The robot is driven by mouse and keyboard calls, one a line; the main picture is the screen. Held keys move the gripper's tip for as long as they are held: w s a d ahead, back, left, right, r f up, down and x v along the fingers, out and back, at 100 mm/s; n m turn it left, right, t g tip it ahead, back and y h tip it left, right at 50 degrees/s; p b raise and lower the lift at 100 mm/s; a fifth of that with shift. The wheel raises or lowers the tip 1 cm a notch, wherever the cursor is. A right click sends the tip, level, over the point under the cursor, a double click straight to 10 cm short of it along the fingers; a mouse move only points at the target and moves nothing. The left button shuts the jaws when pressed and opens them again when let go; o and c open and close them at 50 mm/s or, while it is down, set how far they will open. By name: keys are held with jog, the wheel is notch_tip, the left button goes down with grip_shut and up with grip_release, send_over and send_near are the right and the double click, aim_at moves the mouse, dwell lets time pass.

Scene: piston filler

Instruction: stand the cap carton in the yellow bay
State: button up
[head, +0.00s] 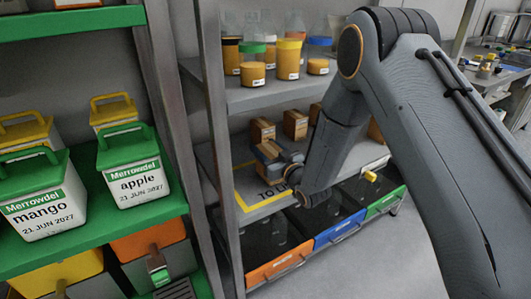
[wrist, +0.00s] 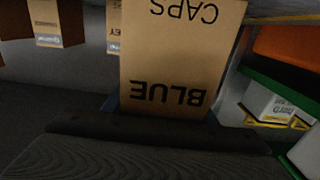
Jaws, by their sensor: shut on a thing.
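My gripper (head: 278,158) is shut on a brown cap carton (head: 268,150) over the middle shelf. The carton fills the middle of the wrist view (wrist: 178,55), where its black "BLUE CAPS" print reads upside down. The yellow bay (head: 240,198) is a yellow outline on the grey shelf, with partly hidden lettering near its front edge. The gripper and carton are above or within the bay's back right part; I cannot tell whether the carton touches the shelf. My gripper and arm hide the bay's right side.
More brown cartons stand behind on the same shelf (head: 295,124). Jars with coloured lids (head: 288,58) stand on the shelf above. Orange (head: 280,266), blue (head: 338,230) and green-fronted bins (head: 385,201) sit below. A grey upright (head: 215,120) and green shelves with white tubs (head: 133,180) stand left.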

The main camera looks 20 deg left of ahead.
jog(key=shift+f, duration=0.75)
jog(key=shift+f, duration=0.1)
jog(key=o, duration=1.2)
jog(key=shift+c, duration=0.2)
jog(key=shift+s+d, duration=0.1)
jog(key=shift+d, duration=0.05)
jog(key=v, duration=1.1)
jog(key=shift+s+d, duration=0.25)
